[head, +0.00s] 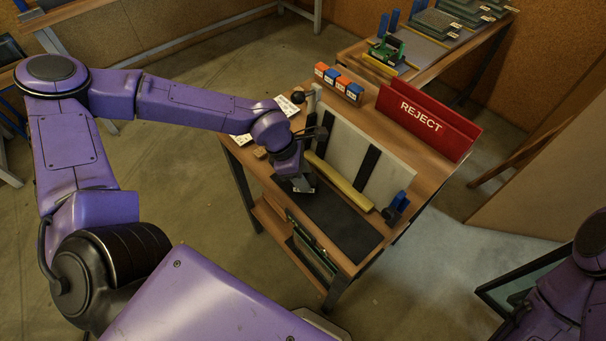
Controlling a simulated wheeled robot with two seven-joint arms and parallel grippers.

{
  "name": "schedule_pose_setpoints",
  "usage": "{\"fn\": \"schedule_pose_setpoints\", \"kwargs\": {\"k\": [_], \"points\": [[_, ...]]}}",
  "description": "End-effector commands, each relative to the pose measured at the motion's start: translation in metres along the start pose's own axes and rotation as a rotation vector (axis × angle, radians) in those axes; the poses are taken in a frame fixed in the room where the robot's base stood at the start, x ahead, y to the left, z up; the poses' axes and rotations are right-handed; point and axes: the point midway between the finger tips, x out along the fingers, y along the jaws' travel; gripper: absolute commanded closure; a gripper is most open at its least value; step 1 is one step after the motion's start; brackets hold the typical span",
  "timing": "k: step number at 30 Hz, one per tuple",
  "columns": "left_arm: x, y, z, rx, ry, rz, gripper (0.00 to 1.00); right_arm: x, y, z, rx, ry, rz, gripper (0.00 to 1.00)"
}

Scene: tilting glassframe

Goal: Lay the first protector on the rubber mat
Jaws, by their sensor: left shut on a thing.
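The rubber mat (352,232) is a dark strip along the near side of the wooden bench, in front of a yellow bar. My left gripper (301,178) points down over the mat's left end. It is shut on a small grey piece, the protector (304,187), which is partly hidden by the gripper. I cannot tell whether the protector touches the mat. My right arm shows at the lower right edge, but its gripper is out of view.
A pale panel with dark strips (350,150) leans behind the yellow bar (338,182). A red REJECT bin (425,120) and orange and blue boxes (338,82) stand at the back. A blue-and-black fitting (397,206) sits at the right. Green panels (312,252) stand below the bench's front.

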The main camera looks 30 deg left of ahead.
Motion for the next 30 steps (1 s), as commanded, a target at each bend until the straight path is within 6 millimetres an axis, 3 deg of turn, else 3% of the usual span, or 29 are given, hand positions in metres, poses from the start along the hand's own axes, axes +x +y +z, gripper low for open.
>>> {"fn": "schedule_pose_setpoints", "kwargs": {"k": [1, 3, 13, 17, 24, 30], "points": [[0.001, 0.000, 0.000, 0.000, 0.000, 0.000, 0.50, 0.000, 0.000, 0.000, 0.000, 0.000, 0.000, 0.57], [0.000, 0.000, 0.000, 0.000, 0.000, 0.000, 0.34, 0.000, 0.000, 0.000, 0.000, 0.000, 0.000, 0.57], [-0.005, 0.001, 0.001, -0.001, -0.001, 0.002, 0.34, -0.001, 0.000, -0.001, 0.000, 0.000, 0.000, 0.57], [-0.031, 0.001, 0.002, -0.003, -0.005, 0.005, 0.34, -0.004, 0.000, -0.002, 0.000, 0.000, 0.000, 0.57], [-0.092, 0.001, 0.002, -0.002, -0.007, 0.005, 0.34, -0.010, 0.001, -0.004, 0.000, 0.000, 0.000, 0.57], [-0.118, 0.000, 0.001, -0.001, -0.002, 0.000, 0.34, -0.010, 0.001, -0.004, 0.000, 0.000, 0.000, 0.57]]}}
